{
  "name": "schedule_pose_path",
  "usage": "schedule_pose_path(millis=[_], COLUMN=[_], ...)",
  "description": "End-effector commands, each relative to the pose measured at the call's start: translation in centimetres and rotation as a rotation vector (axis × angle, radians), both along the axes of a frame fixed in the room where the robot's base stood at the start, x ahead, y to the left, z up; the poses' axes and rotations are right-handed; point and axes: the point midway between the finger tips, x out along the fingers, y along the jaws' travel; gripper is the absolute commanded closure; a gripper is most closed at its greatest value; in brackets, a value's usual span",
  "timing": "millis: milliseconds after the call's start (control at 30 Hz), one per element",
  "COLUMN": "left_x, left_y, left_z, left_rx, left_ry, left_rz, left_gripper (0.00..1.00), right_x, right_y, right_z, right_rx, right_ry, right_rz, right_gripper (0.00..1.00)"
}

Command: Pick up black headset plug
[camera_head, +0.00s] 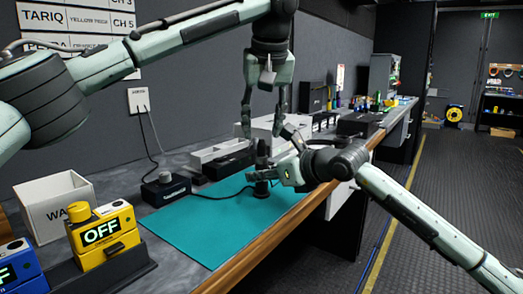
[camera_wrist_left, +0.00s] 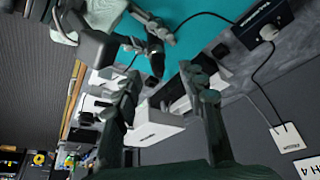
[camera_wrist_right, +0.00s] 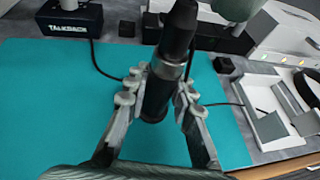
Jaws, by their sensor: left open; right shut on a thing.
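The black headset plug (camera_head: 262,152) stands upright over the teal mat, with a dark cable running from its lower end region across the mat. My right gripper (camera_head: 268,176) is shut around it, and the right wrist view shows the plug (camera_wrist_right: 177,45) between the fingers (camera_wrist_right: 158,92), its tapered end up. My left gripper (camera_head: 262,122) is open and empty, just above the plug, fingers pointing down. In the left wrist view the plug (camera_wrist_left: 155,55) lies beyond the open left fingers (camera_wrist_left: 168,95). Whether the plug's lower end touches the mat is unclear.
The teal mat (camera_head: 190,225) is mostly clear. A black talkback box (camera_head: 165,189) sits at its left edge. A white box (camera_head: 55,208) and yellow unit (camera_head: 103,235) stand at front left. Open grey trays (camera_head: 215,152) lie behind the mat. The wooden bench edge (camera_head: 262,238) runs along the right.

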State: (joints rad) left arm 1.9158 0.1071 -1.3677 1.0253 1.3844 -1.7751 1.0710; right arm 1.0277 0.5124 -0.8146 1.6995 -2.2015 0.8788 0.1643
Motion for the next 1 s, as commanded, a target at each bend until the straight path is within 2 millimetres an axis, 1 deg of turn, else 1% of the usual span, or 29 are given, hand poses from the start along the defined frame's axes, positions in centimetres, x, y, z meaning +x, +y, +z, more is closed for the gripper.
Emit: schedule_pose_path(millis=[133, 267, 400, 500, 667, 767, 1000], left_x=[0.8, 1.9, 2.5, 2.6, 2.6, 2.6, 2.6], left_y=[0.0, 0.0, 0.1, 0.1, 0.1, 0.1, 0.1], left_z=[-1.2, -2.9, -4.4, -4.7, -4.7, -4.7, -4.7], left_rx=[0.001, 0.001, 0.0, 0.0, -0.001, -0.001, -0.001], left_ry=[0.002, 0.002, 0.001, 0.001, 0.001, 0.001, 0.001], left_rz=[0.0, 0.002, -0.001, -0.001, -0.001, -0.001, -0.001], left_gripper=[0.58, 0.58, 0.58, 0.58, 0.58, 0.68, 0.98], right_x=[0.0, 0.0, 0.0, 0.0, 0.0, 0.0, 0.0], right_y=[0.0, 0.0, 0.0, 0.0, 0.0, 0.0, 0.0], right_z=[0.0, 0.0, 0.0, 0.0, 0.0, 0.0, 0.0], right_rx=[0.0, 0.0, 0.0, 0.0, 0.0, 0.0, 0.0], right_ry=[0.0, 0.0, 0.0, 0.0, 0.0, 0.0, 0.0], right_rz=[0.0, 0.0, 0.0, 0.0, 0.0, 0.0, 0.0], right_gripper=[1.0, 1.0, 1.0, 1.0, 1.0, 1.0, 1.0])
